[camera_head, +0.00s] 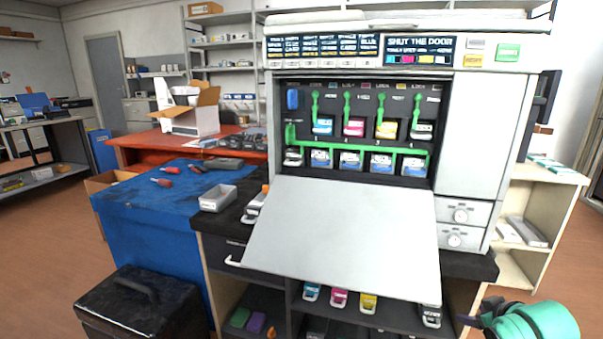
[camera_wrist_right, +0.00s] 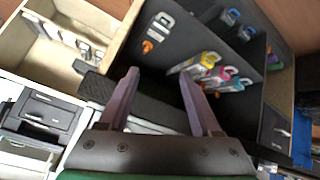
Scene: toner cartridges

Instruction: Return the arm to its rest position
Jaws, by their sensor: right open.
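My right gripper (camera_head: 472,321) is at the bottom right of the head view, in front of the lower shelf, with its teal wrist behind it. In the right wrist view its two fingers (camera_wrist_right: 157,78) stand apart with nothing between them. The printer (camera_head: 483,130) stands on the dark counter with its front door (camera_head: 340,235) folded down. Inside are cartridges in cyan (camera_head: 322,127), magenta (camera_head: 354,128), yellow (camera_head: 387,129) and a dark one (camera_head: 421,131), with green levers above them. My left gripper is out of view.
Spare cartridges lie on the shelf below, including a yellow one (camera_head: 368,303) and a magenta one (camera_wrist_right: 225,72). A white tray (camera_head: 217,198) sits left of the door. A blue bench (camera_head: 130,200) and black toolbox (camera_head: 140,305) stand at left. Pale shelves (camera_head: 530,262) stand at right.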

